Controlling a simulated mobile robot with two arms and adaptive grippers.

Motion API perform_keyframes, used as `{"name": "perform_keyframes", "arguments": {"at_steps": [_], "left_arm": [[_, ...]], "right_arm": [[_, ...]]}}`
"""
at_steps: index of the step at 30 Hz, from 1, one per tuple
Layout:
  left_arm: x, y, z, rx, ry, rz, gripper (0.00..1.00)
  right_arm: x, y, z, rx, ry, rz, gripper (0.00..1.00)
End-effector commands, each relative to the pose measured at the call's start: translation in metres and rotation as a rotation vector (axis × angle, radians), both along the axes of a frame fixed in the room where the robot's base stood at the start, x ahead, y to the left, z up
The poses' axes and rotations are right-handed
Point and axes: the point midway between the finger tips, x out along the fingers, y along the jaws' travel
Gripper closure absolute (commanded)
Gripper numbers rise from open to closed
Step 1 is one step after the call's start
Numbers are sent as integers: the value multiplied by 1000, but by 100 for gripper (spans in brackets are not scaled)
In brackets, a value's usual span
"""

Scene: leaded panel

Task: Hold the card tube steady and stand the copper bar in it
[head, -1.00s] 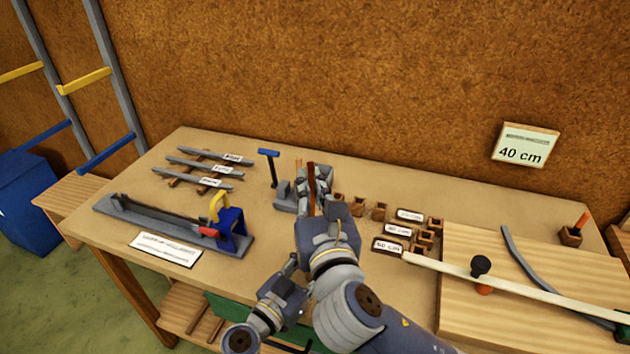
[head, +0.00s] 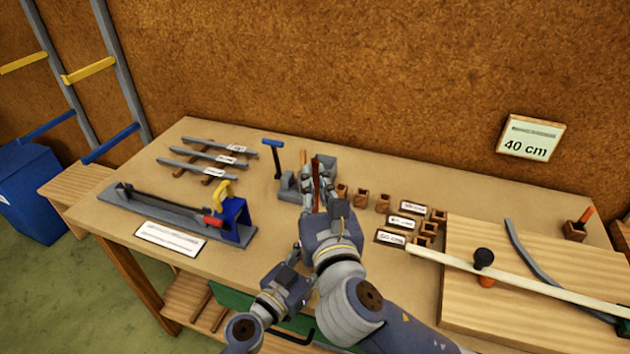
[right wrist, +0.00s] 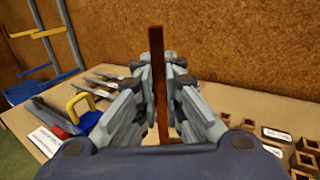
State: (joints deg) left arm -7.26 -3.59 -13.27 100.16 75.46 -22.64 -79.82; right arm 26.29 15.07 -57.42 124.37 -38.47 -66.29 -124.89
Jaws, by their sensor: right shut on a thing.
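My right gripper (head: 317,196) is shut on the copper bar (head: 316,180), a thin reddish-brown strip held upright. The bar also shows in the right wrist view (right wrist: 157,62), rising between the two fingers (right wrist: 160,115). Its lower end is hidden by the gripper. The gripper is over the back middle of the bench, in front of a grey block. My left gripper (head: 290,285) is low at the bench's front edge; its fingertips are not clear. I cannot make out the card tube for certain.
A grey clamp with a blue handle (head: 272,148) stands just left of the right gripper. Several small wooden holders (head: 362,198) stand to the right. A blue cutting jig (head: 236,220) lies left; a wooden board (head: 465,290) with a long pale strip lies right.

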Motion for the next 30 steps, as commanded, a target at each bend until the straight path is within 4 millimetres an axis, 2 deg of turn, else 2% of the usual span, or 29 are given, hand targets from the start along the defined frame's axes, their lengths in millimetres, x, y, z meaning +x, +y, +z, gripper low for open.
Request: {"name": "perform_keyframes", "arguments": {"at_steps": [18, 30], "left_arm": [[0, 0, -1, 1, 1, 0, 82], [0, 0, -1, 1, 1, 0, 82]], "right_arm": [[0, 0, 29, 3, -3, 0, 100], [0, -1, 31, 2, -3, 0, 100]]}}
